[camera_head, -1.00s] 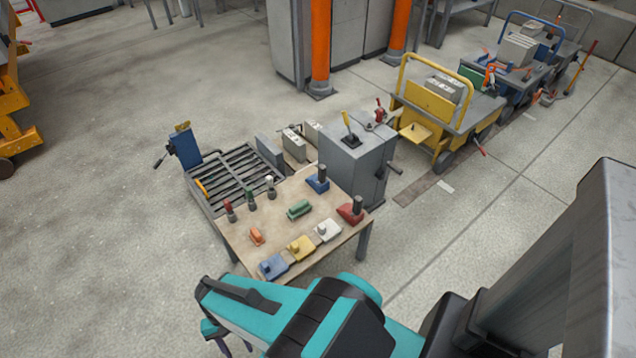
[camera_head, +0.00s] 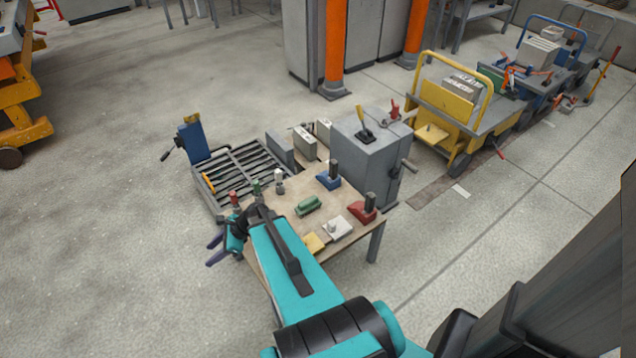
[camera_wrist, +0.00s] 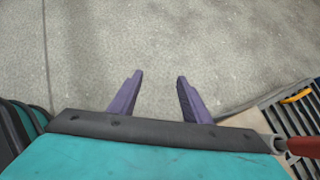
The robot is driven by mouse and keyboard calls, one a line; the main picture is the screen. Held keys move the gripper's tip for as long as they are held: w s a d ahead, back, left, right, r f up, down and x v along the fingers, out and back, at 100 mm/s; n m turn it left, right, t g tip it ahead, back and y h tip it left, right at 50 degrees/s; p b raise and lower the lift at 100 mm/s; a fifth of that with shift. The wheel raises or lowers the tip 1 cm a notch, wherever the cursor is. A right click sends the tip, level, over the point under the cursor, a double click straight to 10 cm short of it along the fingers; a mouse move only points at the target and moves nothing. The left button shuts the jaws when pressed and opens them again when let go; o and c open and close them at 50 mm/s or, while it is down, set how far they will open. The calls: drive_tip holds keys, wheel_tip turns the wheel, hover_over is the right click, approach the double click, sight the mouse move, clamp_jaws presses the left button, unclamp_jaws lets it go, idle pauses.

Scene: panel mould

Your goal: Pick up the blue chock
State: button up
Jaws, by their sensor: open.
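A blue wedge-like block with a dark upright post (camera_head: 329,181) stands at the back right of the wooden table (camera_head: 268,262) in the head view; it looks like the blue chock. A flat blue piece seen earlier at the table's front left is now hidden behind my arm. My gripper (camera_head: 209,252) is off the table's left edge, well to the left of the blue block. In the wrist view my gripper's purple fingers (camera_wrist: 159,76) are apart with only bare floor between them. No blue piece shows in that view.
On the table are a red block with a post (camera_head: 364,208), a green block (camera_head: 308,205), a white piece (camera_head: 337,227), a partly hidden yellow piece (camera_head: 312,243) and small posts. A slatted rack (camera_head: 238,172) and a grey cabinet (camera_head: 368,150) adjoin.

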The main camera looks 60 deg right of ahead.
drive_tip(key=w+d+r+m+t+h+b, duration=0.1)
drive_tip(key=d+r+m+t+b, duration=0.15)
drive_tip(key=d, duration=0.65)
drive_tip(key=d+r+m+t+h+b, duration=0.1)
drive_tip(key=d+m, duration=0.2)
drive_tip(key=d, duration=0.5)
drive_tip(key=m+t+h+b, duration=0.3)
drive_tip(key=m+h+b, duration=0.4)
drive_tip(key=h+b, duration=0.25)
approach(336, 165)
drive_tip(key=shift+s+r+y, duration=0.2)
drive_tip(key=shift+r+y, duration=0.05)
drive_tip(key=shift+r, duration=0.05)
drive_tip(key=shift+w+d+f, duration=0.1)
drive_tip(key=shift+w, duration=0.05)
drive_tip(key=b+x, duration=0.2)
drive_tip(key=x, duration=0.6)
drive_tip(key=shift+f, duration=0.15)
drive_tip(key=shift+w, duration=0.1)
drive_tip(key=shift+w, duration=0.1)
